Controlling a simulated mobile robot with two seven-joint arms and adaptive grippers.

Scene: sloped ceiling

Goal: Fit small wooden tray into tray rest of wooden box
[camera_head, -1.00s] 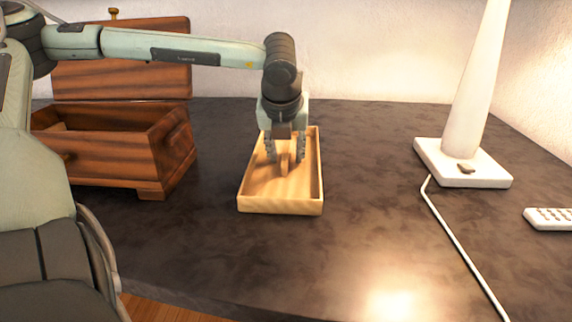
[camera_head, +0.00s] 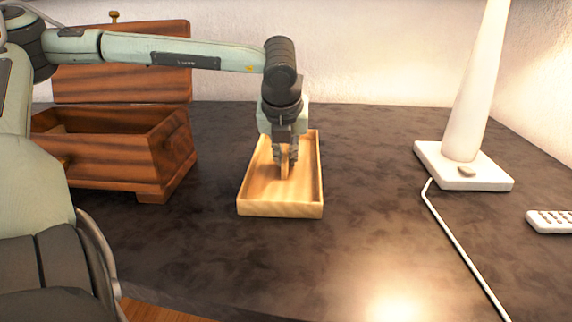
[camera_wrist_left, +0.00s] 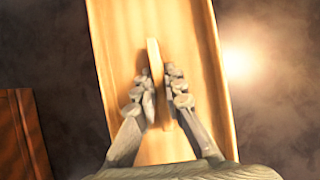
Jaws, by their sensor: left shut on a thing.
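The small wooden tray (camera_head: 281,210) is light wood, shallow and rectangular, and rests on the dark table. It has a raised middle piece (camera_head: 285,163). My left gripper (camera_head: 286,157) points down into the tray and is shut on that middle piece. In the left wrist view the fingers (camera_wrist_left: 161,98) lie on both sides of the middle piece, inside the tray walls (camera_wrist_left: 216,75). The wooden box (camera_head: 110,160) is dark reddish wood, stands open at the left, and has its lid (camera_head: 120,75) raised behind it. Its inside is partly hidden. My right gripper is not in view.
A white lamp (camera_head: 462,165) stands at the right, with its cable (camera_head: 455,235) running to the front edge. A white remote (camera_head: 551,220) lies at the far right. A wall closes off the back. The table is clear between the tray and the lamp.

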